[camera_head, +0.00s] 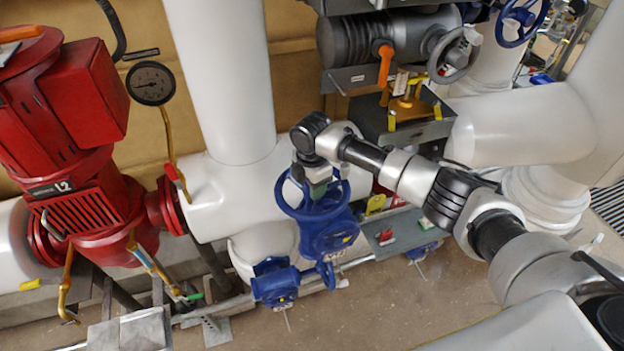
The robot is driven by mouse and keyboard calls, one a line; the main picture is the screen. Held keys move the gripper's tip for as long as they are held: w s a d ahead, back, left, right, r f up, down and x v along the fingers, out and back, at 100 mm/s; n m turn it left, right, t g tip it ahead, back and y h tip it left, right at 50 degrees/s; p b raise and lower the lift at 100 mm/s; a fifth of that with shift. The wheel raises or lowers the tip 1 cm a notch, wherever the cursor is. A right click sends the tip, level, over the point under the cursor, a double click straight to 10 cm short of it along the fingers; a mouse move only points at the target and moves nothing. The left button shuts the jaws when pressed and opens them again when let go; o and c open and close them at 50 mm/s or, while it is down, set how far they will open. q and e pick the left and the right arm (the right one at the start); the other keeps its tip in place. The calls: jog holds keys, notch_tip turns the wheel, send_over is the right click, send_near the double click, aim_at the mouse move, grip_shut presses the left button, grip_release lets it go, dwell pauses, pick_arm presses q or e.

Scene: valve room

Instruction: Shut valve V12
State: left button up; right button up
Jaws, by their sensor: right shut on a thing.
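A blue valve with a blue handwheel (288,208) stands at the middle of the view, in front of white pipes. I cannot read a V12 tag on it. My right arm comes in from the right, and my right gripper (318,186) points down at the handwheel, shut on it. The fingertips and the exact spot of the grip are partly hidden by the wrist and the wheel. My left gripper is not in view.
A red pump (75,130) with a pressure gauge (150,83) stands at the left. A thick white pipe (222,80) rises behind the valve. A grey shelf (400,232) with small items lies right of the valve. Another blue handwheel (522,14) shows at the upper right.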

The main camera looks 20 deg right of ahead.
jog(key=m, duration=0.5)
jog(key=shift+s+f, duration=0.15)
jog(key=shift+f, duration=0.2)
jog(key=m, duration=0.4)
jog(key=shift+m, duration=0.4)
jog(key=m, duration=0.5)
jog(key=shift+m, duration=0.4)
jog(key=m, duration=0.4)
jog(key=shift+d+m, duration=0.1)
jog(key=shift+m, duration=0.3)
jog(key=o, duration=1)
jog(key=shift+a, duration=0.2)
jog(key=shift+r, duration=0.1)
